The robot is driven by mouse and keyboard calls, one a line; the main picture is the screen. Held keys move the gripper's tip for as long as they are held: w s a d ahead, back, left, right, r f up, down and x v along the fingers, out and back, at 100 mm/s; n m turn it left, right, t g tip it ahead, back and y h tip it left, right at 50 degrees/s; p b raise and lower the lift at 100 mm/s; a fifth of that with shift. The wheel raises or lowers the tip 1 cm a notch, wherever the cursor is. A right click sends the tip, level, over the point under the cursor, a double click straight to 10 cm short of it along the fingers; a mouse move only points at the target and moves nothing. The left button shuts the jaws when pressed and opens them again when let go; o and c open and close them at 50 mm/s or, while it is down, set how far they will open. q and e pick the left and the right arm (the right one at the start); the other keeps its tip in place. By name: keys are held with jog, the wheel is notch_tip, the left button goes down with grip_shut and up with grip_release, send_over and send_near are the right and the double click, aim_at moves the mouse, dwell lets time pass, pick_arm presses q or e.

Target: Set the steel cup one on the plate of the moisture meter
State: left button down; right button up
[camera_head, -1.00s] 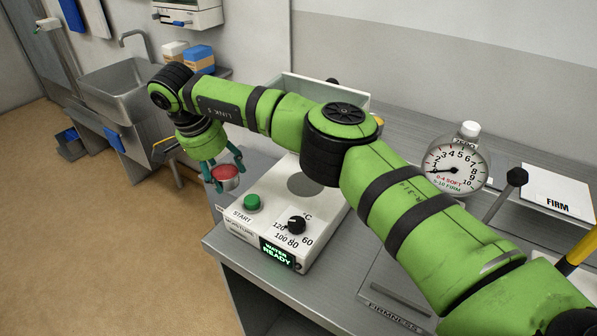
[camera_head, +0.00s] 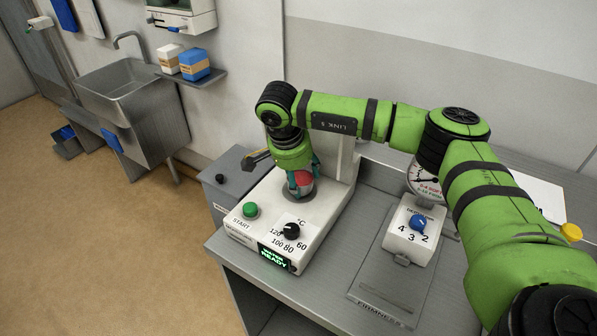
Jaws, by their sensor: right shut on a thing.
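The moisture meter (camera_head: 243,233) is a white box with a green START button, a black dial and a lit display reading "WATER READY". My right gripper (camera_head: 301,190) is over its top, pointing down, with teal fingers shut on the steel cup (camera_head: 304,189). The cup is upright, with red contents showing at its top. It is at the round grey plate (camera_head: 287,195) of the meter, which it and the fingers partly cover. I cannot tell whether the cup touches the plate or hangs just above it. My left gripper is not in view.
The firmness tester (camera_head: 411,232) with a blue knob and a round gauge (camera_head: 424,181) stands to the right, partly behind my arm. A grey cabinet (camera_head: 229,187) is left of the meter. A sink (camera_head: 125,85) and two boxes (camera_head: 195,63) are at the back left.

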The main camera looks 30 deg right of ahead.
jog(key=shift+s, duration=0.1)
jog(key=shift+f, duration=0.2)
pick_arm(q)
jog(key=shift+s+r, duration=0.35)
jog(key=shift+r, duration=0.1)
pick_arm(e)
jog(key=shift+a, duration=0.1)
jog(key=shift+f, duration=0.15)
jog(key=o, duration=1.3)
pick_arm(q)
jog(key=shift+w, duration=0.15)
